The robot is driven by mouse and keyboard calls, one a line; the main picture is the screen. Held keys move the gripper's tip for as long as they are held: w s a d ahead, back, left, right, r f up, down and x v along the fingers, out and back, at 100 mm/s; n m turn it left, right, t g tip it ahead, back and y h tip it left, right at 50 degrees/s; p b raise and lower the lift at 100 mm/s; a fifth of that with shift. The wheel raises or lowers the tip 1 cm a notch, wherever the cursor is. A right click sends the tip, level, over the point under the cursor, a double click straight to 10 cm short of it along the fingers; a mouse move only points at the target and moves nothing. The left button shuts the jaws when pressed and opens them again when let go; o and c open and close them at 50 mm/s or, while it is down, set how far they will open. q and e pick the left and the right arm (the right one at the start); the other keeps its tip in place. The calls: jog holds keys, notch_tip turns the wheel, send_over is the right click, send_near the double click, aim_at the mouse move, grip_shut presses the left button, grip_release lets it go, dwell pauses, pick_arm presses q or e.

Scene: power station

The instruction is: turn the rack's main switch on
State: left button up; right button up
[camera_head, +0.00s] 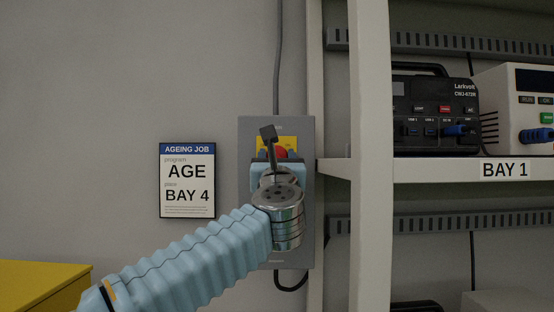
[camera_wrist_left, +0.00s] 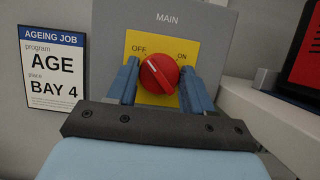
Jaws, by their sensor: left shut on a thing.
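The main switch is a red round knob (camera_wrist_left: 160,74) on a yellow plate (camera_wrist_left: 141,92) marked OFF at left and ON at right. The plate is on a grey wall box (camera_head: 250,222) labelled MAIN in the left wrist view. A white line on the knob points up and left, towards OFF. My left gripper (camera_head: 278,155) is shut on the knob, with one blue finger on each side of it. In the head view my wrist hides much of the box and the lower part of the knob. My right gripper is in neither view.
A rack post (camera_head: 370,110) stands right of the box. The BAY 1 shelf (camera_head: 430,170) holds a black power station (camera_head: 433,90) and a white unit (camera_head: 520,85). An AGEING JOB sign (camera_head: 187,180) hangs on the wall at left. A yellow surface (camera_head: 35,285) is at lower left.

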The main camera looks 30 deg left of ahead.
pick_arm(q)
jog(key=shift+m, duration=0.4)
jog(key=m+h, duration=0.3)
jog(key=m, duration=0.4)
jog(key=m+g+h+p, duration=0.1)
jog(key=m+h, duration=0.2)
jog(key=m, duration=0.4)
jog(key=m+h, duration=0.2)
jog(key=m, duration=0.5)
jog(key=shift+s+a+r+g+h+p, duration=0.15)
jog(key=shift+r+g+h+p, duration=0.15)
jog(key=shift+h, duration=0.1)
jog(key=shift+m, duration=0.4)
jog(key=o, duration=1)
jog(key=shift+f, duration=0.1)
jog(key=s, duration=0.4)
jog(key=s+d+b, duration=0.1)
jog(key=s, duration=0.4)
jog(key=s+d, duration=0.1)
jog(key=s, duration=0.3)
jog(key=shift+s+b, duration=0.3)
